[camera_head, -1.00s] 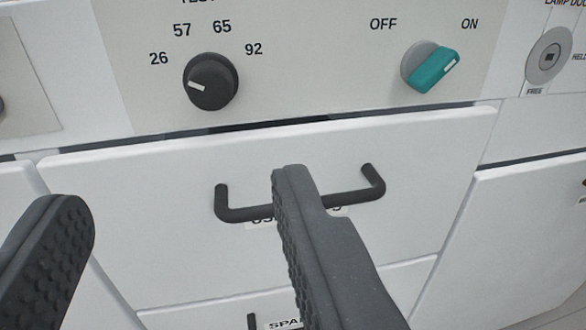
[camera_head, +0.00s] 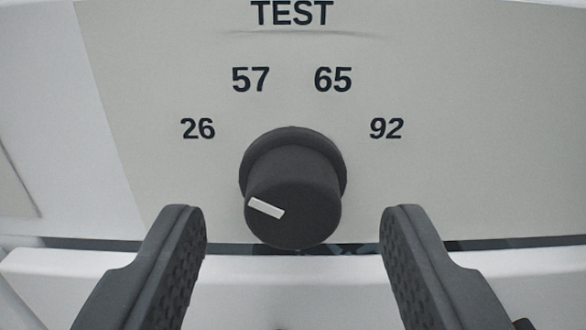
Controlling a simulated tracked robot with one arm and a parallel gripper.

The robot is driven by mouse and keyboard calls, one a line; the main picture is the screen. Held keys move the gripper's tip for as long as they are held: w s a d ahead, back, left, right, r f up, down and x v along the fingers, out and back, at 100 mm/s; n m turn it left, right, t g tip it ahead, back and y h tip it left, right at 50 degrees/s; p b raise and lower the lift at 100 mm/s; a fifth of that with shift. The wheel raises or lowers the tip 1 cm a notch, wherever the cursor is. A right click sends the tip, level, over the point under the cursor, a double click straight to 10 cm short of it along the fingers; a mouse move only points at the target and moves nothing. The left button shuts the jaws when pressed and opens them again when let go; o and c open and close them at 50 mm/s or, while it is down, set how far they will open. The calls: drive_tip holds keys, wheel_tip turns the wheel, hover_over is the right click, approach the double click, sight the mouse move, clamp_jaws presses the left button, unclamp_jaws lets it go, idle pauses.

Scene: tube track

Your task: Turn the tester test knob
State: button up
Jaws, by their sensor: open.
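The test knob (camera_head: 293,195) is a dark round knob on a pale panel, under the word TEST. The numbers 26, 57, 65 and 92 stand around its upper side. Its white pointer mark (camera_head: 266,207) lies on the left of its face, its outer end to the left and slightly up, on the side of 26. My gripper (camera_head: 294,225) is open. One finger is to the left of the knob and one to the right, with a visible gap on each side. The fingertips appear level with the knob's lower half, and I see no contact.
The pale panel (camera_head: 440,190) is flat and clear around the knob. Below it a dark gap runs across, and a white drawer front (camera_head: 290,285) sits under that, behind my fingers. A dark piece of the drawer handle shows at the lower right edge.

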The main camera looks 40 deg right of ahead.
drive_tip(key=shift+w+d, duration=0.4)
drive_tip(key=shift+w, duration=0.1)
